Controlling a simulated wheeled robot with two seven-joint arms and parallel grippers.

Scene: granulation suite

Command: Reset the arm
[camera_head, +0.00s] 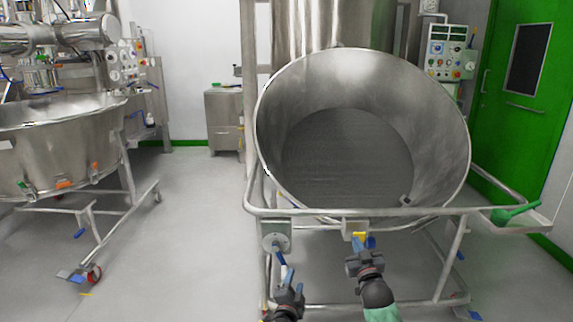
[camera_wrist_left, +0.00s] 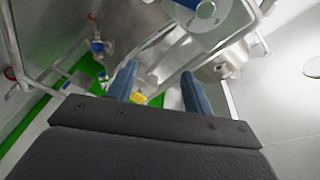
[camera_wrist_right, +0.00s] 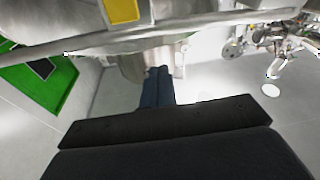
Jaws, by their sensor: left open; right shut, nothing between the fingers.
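My left gripper (camera_head: 289,277) is in front of the lower left of the large steel bowl's frame, below a round steel plate (camera_head: 276,243) with a blue handle. In the left wrist view its two blue fingers (camera_wrist_left: 159,88) are apart with nothing between them. My right gripper (camera_head: 364,248) is to its right, at the front of the frame near a yellow piece (camera_head: 359,235). In the right wrist view its blue fingers (camera_wrist_right: 158,86) are together and empty. I cannot tell whether either gripper touches the frame.
The tilted steel bowl (camera_head: 440,120) sits in a wheeled tube frame (camera_head: 400,211) close ahead. Another steel vessel (camera_head: 60,150) on wheels stands at left. A green door (camera_head: 515,100) is at right. Floor at left centre is clear.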

